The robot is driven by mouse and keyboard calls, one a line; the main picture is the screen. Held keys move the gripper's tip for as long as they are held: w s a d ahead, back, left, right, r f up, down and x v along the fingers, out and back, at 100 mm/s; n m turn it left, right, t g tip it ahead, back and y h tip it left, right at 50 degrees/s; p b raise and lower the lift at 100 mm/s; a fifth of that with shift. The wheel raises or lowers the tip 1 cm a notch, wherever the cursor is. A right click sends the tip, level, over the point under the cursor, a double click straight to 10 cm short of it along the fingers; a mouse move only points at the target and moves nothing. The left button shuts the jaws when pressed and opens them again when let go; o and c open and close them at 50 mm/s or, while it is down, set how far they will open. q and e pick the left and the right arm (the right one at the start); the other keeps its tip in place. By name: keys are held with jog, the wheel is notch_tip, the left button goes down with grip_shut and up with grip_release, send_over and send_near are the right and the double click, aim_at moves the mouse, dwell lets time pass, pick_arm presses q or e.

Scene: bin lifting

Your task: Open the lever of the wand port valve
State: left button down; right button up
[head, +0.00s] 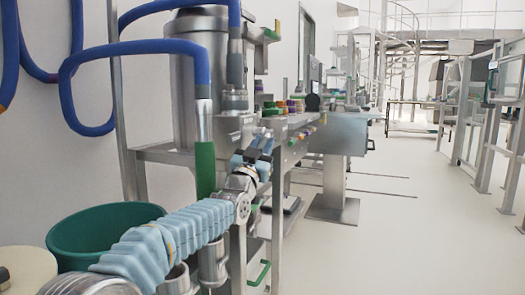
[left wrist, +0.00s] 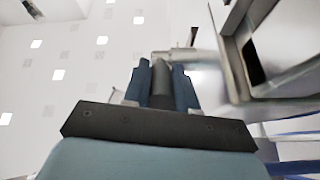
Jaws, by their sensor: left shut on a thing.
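My left gripper (head: 260,152) reaches in at the metal frame, just right of the green-handled wand. In the left wrist view its two blue fingers (left wrist: 161,88) are shut on a dark grey rounded piece, which looks like the lever (left wrist: 161,82) of the valve. A light metal pipe part (left wrist: 175,55) shows just beyond the fingertips. In the head view my gripper and wrist hide the lever, so I cannot tell its angle. The wand (head: 205,168) stands upright, with a blue hose on its metal top. My right gripper is in neither view.
A green bin (head: 62,240) stands at the lower left, beside my left arm. A large steel vessel (head: 190,85) and blue hoses (head: 70,90) are behind. A steel bench (head: 345,132) extends beyond the gripper. The floor (head: 420,240) at right is clear.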

pick_arm(q)
jog(key=c, duration=0.9)
grip_release()
jog(key=b+v, duration=0.1)
jog(key=v, duration=1.2)
jog(key=shift+s+f, duration=0.2)
jog(key=shift+s, duration=0.15)
jog(key=shift+a, duration=0.1)
